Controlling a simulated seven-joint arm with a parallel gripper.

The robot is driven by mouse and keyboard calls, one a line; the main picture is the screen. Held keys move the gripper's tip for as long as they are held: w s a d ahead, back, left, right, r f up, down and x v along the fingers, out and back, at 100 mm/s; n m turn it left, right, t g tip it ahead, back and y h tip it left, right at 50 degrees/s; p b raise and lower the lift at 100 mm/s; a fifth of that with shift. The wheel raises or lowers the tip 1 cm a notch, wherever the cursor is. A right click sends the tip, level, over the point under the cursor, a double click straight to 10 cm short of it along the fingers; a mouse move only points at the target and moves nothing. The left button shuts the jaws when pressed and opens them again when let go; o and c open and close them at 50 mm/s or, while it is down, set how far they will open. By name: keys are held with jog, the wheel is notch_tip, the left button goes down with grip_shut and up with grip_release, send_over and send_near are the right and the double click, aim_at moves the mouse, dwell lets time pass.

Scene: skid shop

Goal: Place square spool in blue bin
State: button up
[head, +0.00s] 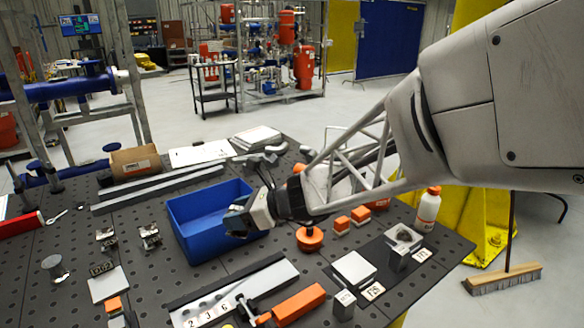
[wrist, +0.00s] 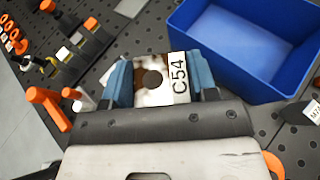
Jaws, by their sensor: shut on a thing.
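The blue bin (head: 183,229) stands open on the dark perforated table in the head view. It also shows at the upper right of the wrist view (wrist: 272,89), with its visible floor empty. My gripper (head: 240,216) is at the bin's right side in the head view, overlapping its rim. In the wrist view my gripper's blue fingers (wrist: 161,84) are shut on a square, whitish-brown metal piece with a round dark hole, apparently the square spool (wrist: 143,92). A label reading C54 (wrist: 180,78) is on its right side. In the head view the gripper hides the held piece.
Metal bars (head: 160,188) and a cardboard box (head: 135,161) lie behind the bin. Small metal parts (head: 149,237) stand to its left. An orange-handled clamp (head: 298,305), orange pieces (head: 341,225) and a white bottle (head: 428,208) are in front and to the right.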

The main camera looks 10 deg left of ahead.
jog(key=w+a+f, duration=0.1)
jog(key=w+a, duration=0.8)
jog(key=w, duration=0.3)
jog(key=shift+a+f, duration=0.2)
jog(key=shift+a, duration=0.15)
jog(key=shift+f, duration=1.75)
jog(key=shift+f, duration=0.6)
jog(key=o, duration=1.1)
jog(key=shift+r, duration=0.15)
